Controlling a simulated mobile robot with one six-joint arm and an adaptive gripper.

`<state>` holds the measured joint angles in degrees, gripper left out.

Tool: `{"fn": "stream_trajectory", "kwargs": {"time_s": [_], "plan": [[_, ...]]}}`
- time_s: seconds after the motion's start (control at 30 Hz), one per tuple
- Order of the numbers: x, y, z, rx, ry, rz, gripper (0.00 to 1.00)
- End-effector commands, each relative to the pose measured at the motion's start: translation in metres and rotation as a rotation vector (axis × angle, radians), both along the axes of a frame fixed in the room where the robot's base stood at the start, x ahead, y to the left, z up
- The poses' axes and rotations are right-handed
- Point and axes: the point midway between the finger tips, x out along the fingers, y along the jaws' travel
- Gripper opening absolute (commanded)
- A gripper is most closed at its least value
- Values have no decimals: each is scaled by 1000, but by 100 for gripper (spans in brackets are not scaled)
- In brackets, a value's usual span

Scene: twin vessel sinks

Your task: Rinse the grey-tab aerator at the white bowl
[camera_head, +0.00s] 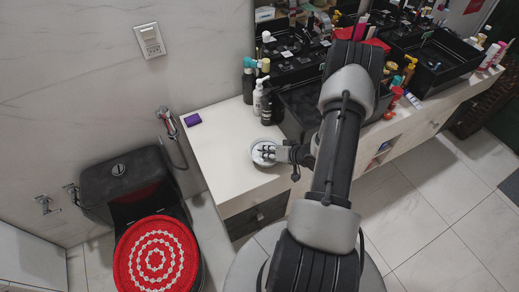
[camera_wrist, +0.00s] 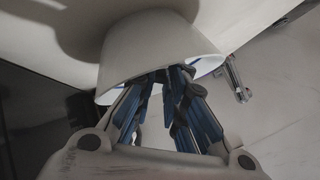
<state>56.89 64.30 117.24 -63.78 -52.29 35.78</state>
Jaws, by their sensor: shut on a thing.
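The white bowl (camera_head: 257,161) stands upright on the pale counter near its front edge. In the wrist view the bowl (camera_wrist: 150,42) appears upside down and fills the upper middle, with a bluish inner rim. My gripper (camera_head: 268,152) reaches over the bowl from the right. In the wrist view my gripper (camera_wrist: 163,80) has its blue-lined fingers converging at the rim, their tips hidden behind the bowl's wall. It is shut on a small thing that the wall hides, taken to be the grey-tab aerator. I cannot see its tab or whether it touches the bowl.
A purple block (camera_head: 192,119) lies at the counter's back left. Pump bottles (camera_head: 258,97) stand behind the bowl, beside a black vessel sink (camera_head: 300,101). A second black sink (camera_head: 440,60) is farther right. The counter (camera_head: 215,150) left of the bowl is clear.

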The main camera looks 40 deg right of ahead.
Motion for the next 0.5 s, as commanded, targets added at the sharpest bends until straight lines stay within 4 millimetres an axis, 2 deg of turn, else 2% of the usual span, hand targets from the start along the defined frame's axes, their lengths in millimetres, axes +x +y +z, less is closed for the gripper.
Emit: {"fn": "stream_trajectory", "kwargs": {"time_s": [0.37, 0.5], "plan": [[-2, -7, 1, 0, 1, -1, 0], [-2, -7, 9, -1, 1, -1, 0]]}}
